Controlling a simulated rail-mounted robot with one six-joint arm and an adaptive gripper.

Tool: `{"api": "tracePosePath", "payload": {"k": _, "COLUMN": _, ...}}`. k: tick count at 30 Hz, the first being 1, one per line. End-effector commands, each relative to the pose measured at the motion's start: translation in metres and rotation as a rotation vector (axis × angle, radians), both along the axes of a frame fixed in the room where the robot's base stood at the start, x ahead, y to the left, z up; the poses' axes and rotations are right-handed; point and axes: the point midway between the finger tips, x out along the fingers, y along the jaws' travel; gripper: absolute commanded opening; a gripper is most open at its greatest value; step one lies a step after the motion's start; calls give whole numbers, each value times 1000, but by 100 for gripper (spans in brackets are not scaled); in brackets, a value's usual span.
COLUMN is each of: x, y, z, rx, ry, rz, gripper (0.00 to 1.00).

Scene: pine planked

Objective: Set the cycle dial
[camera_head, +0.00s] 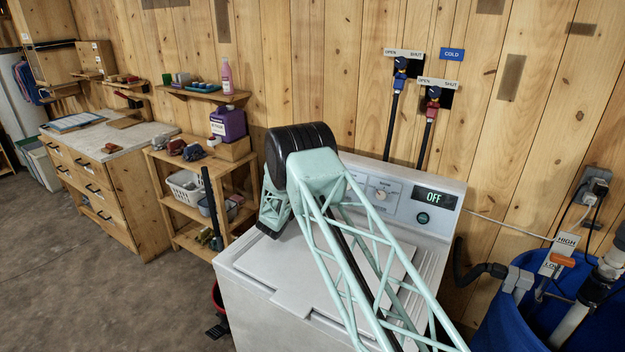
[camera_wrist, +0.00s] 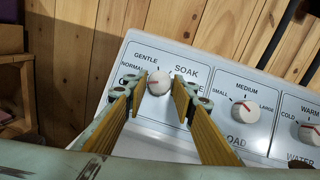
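The cycle dial (camera_wrist: 159,83) is a round white knob on the white washer panel, seen in the wrist view. Labels GENTLE, NORMAL and SOAK show around it; another label is partly hidden by the right finger. Its small red mark appears to be on its left side. My gripper (camera_wrist: 156,92) is open, its two yellowish fingers to the left and right of the dial with visible gaps. Contact is not visible. In the head view my arm hides the gripper and the cycle dial; the washer (camera_head: 275,270) stands under the arm.
The load dial (camera_wrist: 245,111) and water dial (camera_wrist: 310,134) sit to the right of the cycle dial. The washer display (camera_head: 434,197) reads OFF, above a round button (camera_head: 423,217). A wooden shelf unit (camera_head: 190,205) stands left, a blue barrel (camera_head: 520,310) right.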

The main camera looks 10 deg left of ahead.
Motion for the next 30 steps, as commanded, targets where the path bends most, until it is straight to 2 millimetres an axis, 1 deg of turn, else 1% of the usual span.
{"api": "tracePosePath", "payload": {"k": 1, "x": 0, "y": 0, "z": 0, "rx": 0, "ry": 0, "rz": 0, "gripper": 20}}
{"api": "tracePosePath", "payload": {"k": 4, "x": 0, "y": 0, "z": 0, "rx": 0, "ry": 0, "rz": 0, "gripper": 11}}
{"api": "tracePosePath", "payload": {"k": 17, "x": 0, "y": 0, "z": -1, "rx": 23, "ry": -11, "rz": -13, "gripper": 11}}
{"api": "tracePosePath", "payload": {"k": 30, "x": 1, "y": 3, "z": -3, "rx": 145, "ry": -70, "rz": -81, "gripper": 11}}
